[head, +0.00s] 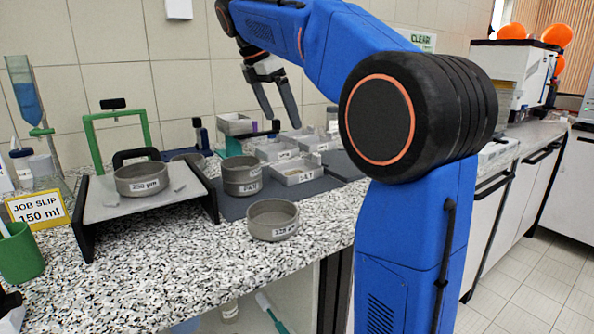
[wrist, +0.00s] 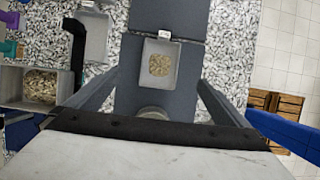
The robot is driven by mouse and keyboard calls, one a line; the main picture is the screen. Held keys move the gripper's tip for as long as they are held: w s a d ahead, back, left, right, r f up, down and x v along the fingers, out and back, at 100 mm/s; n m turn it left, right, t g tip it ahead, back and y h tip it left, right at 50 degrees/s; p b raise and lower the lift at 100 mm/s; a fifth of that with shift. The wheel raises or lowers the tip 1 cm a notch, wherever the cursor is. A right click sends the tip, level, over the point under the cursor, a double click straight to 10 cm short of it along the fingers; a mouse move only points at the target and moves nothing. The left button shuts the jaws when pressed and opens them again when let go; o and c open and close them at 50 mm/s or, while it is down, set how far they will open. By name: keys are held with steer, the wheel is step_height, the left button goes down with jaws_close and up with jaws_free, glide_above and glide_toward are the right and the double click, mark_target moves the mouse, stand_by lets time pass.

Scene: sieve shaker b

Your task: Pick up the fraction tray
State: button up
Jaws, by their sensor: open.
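My gripper (head: 281,118) is open and empty, pointing down above the trays on the worktop. In the wrist view its fingers (wrist: 160,78) stand wide on either side of a small pale rectangular tray (wrist: 145,77). That tray holds a patch of tan grains and has a white label at its far edge. It lies on a dark grey mat, and the fingers do not appear to touch it. In the head view several pale labelled trays stand below the gripper, one at the front (head: 300,176); I cannot tell which is the fraction tray.
Stacked round sieves (head: 241,176) stand left of the trays, and a single round one (head: 273,220) is nearer the front edge. A green-framed shaker (head: 103,205) carries another sieve. A grey bin of grains (wrist: 12,84) is at left in the wrist view.

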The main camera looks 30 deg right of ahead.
glide_toward(299, 163)
steer(key=s+f, duration=0.1)
steer(key=f, duration=0.1)
steer(key=s+f, duration=0.2)
steer(key=s+d+f, duration=0.1)
steer(key=f, duration=0.1)
steer(key=shift+s+f, duration=0.3)
steer(key=shift+f, duration=0.1)
steer(key=shift+f, duration=0.25)
stand_by(0.5)
steer(key=c, duration=1.3)
